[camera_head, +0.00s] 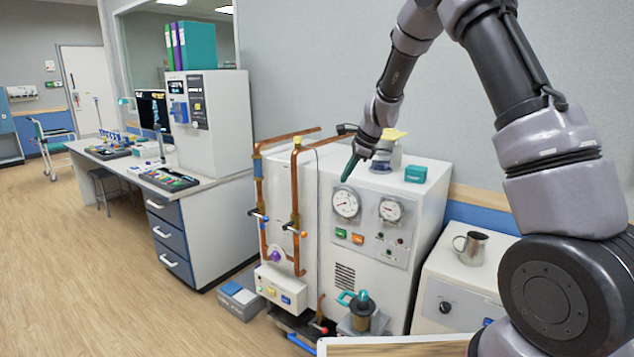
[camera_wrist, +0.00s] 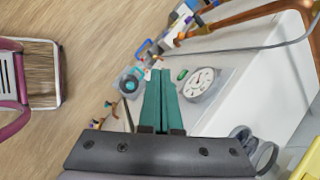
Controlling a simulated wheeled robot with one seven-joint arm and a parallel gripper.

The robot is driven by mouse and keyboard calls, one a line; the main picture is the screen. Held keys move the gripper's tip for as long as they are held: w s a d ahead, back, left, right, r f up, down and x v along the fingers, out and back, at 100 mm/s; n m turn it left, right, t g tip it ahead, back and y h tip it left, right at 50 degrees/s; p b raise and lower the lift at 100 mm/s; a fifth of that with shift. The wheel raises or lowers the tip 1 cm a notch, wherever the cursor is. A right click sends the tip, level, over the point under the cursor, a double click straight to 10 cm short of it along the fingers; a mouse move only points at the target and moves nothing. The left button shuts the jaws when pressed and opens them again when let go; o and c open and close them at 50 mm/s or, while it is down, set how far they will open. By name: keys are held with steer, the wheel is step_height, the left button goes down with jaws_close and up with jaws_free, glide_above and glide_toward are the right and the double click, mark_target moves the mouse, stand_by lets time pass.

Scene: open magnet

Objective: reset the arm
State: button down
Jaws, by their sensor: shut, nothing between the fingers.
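My arm comes in from the right in the head view and reaches over the white gauge machine (camera_head: 330,260). My gripper (camera_head: 347,177) has green fingers and points down and to the left, in front of the machine's upper edge, near the left gauge (camera_head: 346,203). In the wrist view my gripper (camera_wrist: 158,75) shows its two green fingers lying together, with nothing between them. The same machine's gauge (camera_wrist: 199,84) is just right of the fingertips there. I cannot tell how far the fingertips are from the machine's surface.
Copper pipes (camera_head: 296,200) stand at the machine's left front. A teal box (camera_head: 415,173) sits on its top. A metal jug (camera_head: 470,247) stands on the lower white unit to the right. A desk (camera_head: 200,184) is at left; the wooden floor (camera_head: 80,270) there is open.

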steer(key=s+d+r+n+t, duration=0.1)
steer(key=s+d+r+n, duration=0.3)
steer(key=s+r, duration=0.5)
steer(key=s+d+r+n+t, duration=0.1)
steer(key=s+d+r+n, duration=0.3)
steer(key=s+r, duration=0.55)
steer(key=s+d+r+n+t+h, duration=0.1)
steer(key=s+d, duration=0.3)
steer(key=s, duration=0.5)
steer(key=s+d+r+n+h, duration=0.1)
steer(key=s+d+r+n, duration=0.2)
steer(key=s, duration=0.6)
steer(key=shift+d+n+t, duration=0.4)
steer(key=shift+d+n, duration=0.05)
steer(key=shift+n, duration=0.25)
steer(key=shift+w, duration=0.1)
